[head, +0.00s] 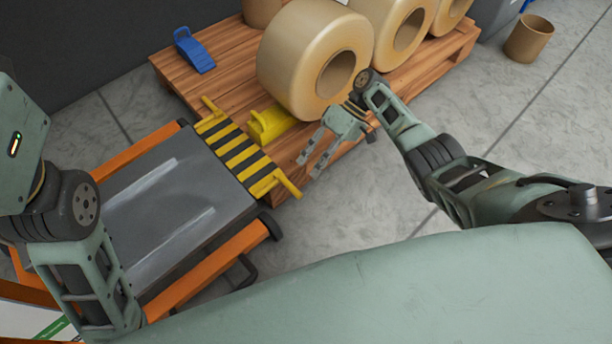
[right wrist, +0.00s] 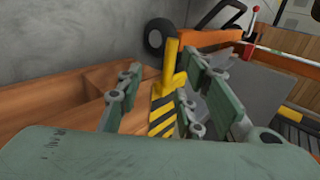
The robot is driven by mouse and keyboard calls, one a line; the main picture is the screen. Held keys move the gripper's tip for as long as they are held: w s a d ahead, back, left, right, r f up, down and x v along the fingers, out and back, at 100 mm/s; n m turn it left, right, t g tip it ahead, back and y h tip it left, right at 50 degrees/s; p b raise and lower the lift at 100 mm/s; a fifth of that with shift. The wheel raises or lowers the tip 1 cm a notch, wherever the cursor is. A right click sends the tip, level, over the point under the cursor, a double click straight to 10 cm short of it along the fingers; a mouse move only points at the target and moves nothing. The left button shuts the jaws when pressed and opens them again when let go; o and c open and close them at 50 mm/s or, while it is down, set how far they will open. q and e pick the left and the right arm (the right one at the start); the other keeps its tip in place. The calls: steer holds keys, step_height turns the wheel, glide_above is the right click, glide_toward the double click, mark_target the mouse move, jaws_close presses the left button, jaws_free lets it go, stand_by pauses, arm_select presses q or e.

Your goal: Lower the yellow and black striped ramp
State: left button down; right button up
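The yellow and black striped ramp (head: 238,155) joins the end of the grey cart bed to the wooden pallet in the head view. It lies nearly flat, its far edge over or on the pallet; I cannot tell if it touches. Yellow bars stick out at its two side ends. My right gripper (head: 310,161) is open and empty, just right of the ramp's near yellow bar. In the right wrist view the ramp (right wrist: 161,114) and its upright-looking yellow bar (right wrist: 171,62) show between the open fingers (right wrist: 156,95). My left gripper is out of view; only my left arm shows.
The grey cart bed (head: 165,205) has orange rails (head: 205,268). The wooden pallet (head: 225,85) carries large tan rolls (head: 300,55), a yellow wedge (head: 268,124) and a blue wedge (head: 193,50). A brown tube (head: 528,40) stands on the floor.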

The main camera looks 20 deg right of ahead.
steer(key=v, duration=0.4)
steer(key=shift+a, duration=0.1)
stand_by(0.4)
